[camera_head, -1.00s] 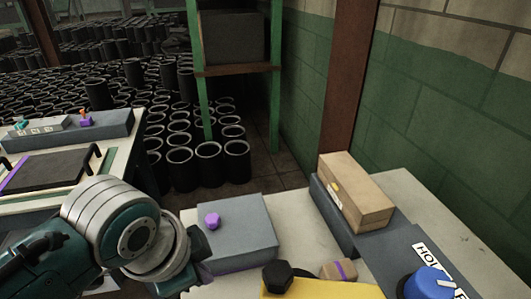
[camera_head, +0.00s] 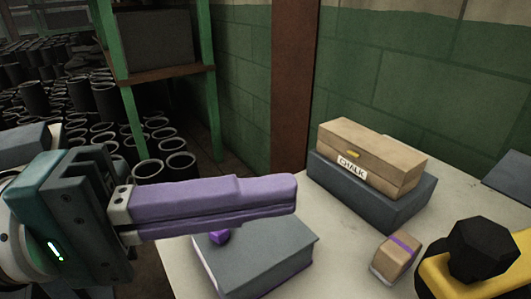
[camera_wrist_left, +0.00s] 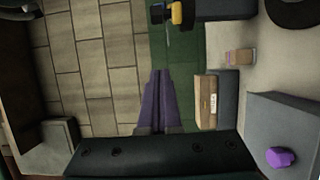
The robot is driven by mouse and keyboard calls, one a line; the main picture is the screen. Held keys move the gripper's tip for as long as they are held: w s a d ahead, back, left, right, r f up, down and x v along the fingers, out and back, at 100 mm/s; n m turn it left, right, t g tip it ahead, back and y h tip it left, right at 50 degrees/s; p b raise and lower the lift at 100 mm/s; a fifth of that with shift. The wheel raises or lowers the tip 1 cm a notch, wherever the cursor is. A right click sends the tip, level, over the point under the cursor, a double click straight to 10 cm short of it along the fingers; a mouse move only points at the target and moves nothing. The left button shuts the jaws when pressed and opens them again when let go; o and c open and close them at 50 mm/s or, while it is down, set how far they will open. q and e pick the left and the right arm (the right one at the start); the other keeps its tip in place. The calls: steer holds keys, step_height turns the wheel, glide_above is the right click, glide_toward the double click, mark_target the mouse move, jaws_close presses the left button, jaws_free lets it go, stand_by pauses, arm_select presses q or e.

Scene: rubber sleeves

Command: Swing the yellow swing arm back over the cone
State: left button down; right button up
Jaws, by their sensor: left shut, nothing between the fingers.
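The yellow swing arm (camera_head: 437,277) is at the lower right edge of the head view, partly cut off, with a black hex knob (camera_head: 482,248) on it. In the left wrist view a small yellow part (camera_wrist_left: 177,14) shows at the top beside a black piece. I cannot make out the cone. My left gripper (camera_head: 292,192) has long purple fingers, shut and empty, pointing right above a grey block; its fingers also show in the left wrist view (camera_wrist_left: 160,75). It is well left of the swing arm. My right gripper is not in view.
A wooden chalk box (camera_head: 370,158) sits on a dark block (camera_head: 345,188) behind the swing arm. A wooden eraser with a purple band (camera_head: 397,257) lies near the arm. A grey block (camera_head: 262,258) with a purple knob (camera_head: 219,237) is under my fingers.

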arm_select(q)
steer(key=s+d+p, duration=0.1)
steer(key=d+p, duration=0.1)
steer(key=d, duration=0.7)
steer(key=shift+s+p, duration=0.15)
steer(key=shift+p, duration=0.25)
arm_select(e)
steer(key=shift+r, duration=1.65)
